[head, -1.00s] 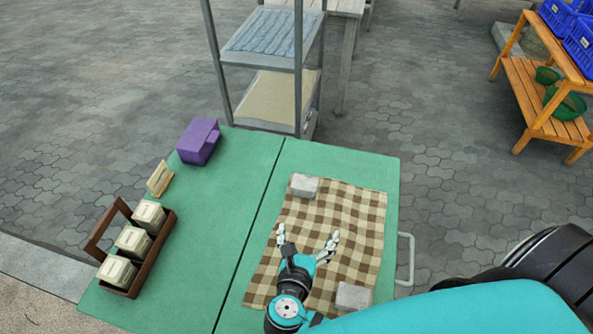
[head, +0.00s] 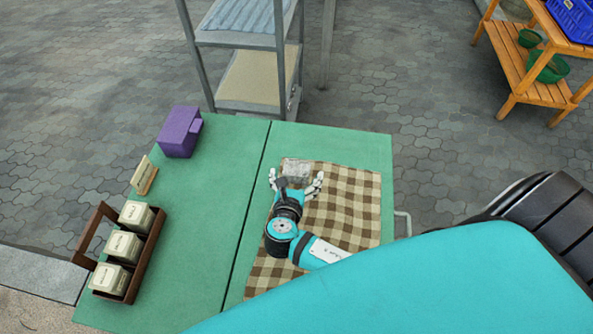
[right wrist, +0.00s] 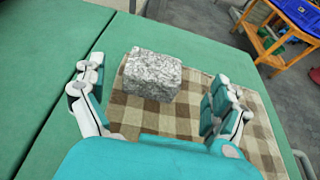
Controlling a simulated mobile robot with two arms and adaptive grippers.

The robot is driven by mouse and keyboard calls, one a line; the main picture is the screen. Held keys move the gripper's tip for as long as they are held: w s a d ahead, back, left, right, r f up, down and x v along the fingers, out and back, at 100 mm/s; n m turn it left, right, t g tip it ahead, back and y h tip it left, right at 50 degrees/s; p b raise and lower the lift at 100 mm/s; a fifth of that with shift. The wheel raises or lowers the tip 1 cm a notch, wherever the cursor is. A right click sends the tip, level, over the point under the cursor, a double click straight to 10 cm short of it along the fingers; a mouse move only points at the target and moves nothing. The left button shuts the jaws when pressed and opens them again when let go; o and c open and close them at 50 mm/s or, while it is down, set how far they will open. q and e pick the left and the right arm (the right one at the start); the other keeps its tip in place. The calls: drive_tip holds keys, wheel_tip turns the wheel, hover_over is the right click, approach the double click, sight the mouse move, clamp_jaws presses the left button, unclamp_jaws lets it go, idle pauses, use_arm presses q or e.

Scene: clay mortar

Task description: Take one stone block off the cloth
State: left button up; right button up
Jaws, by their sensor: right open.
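A grey stone block (head: 296,169) lies at the far left corner of the brown checked cloth (head: 345,205). My right gripper (head: 297,178) is open just in front of this block, with its fingers spread to either side. In the right wrist view the block (right wrist: 153,74) sits ahead, between and beyond the open fingers (right wrist: 158,92), and I see no contact. The cloth (right wrist: 160,117) lies under the block there. A second block, seen earlier at the cloth's near end, is hidden now behind my arm. My left gripper is not in view.
The green table (head: 215,190) is bare left of the cloth. A purple box (head: 180,132), a small sign (head: 144,175) and a brown wooden carrier (head: 147,255) with pale jars stand at its left. A metal shelf (head: 245,40) stands behind.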

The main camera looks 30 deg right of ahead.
sight(297, 166)
drive_tip(key=shift+x, duration=0.85)
drive_tip(key=x, duration=0.2)
drive_tip(key=shift+w+f, duration=0.3)
drive_tip(key=shift+w, duration=0.05)
drive_tip(key=shift+w+d+f, duration=0.15)
drive_tip(key=shift+w, duration=0.1)
drive_tip(key=shift+w+d, duration=0.1)
drive_tip(key=c, duration=1.5)
drive_tip(key=shift+c, duration=0.4)
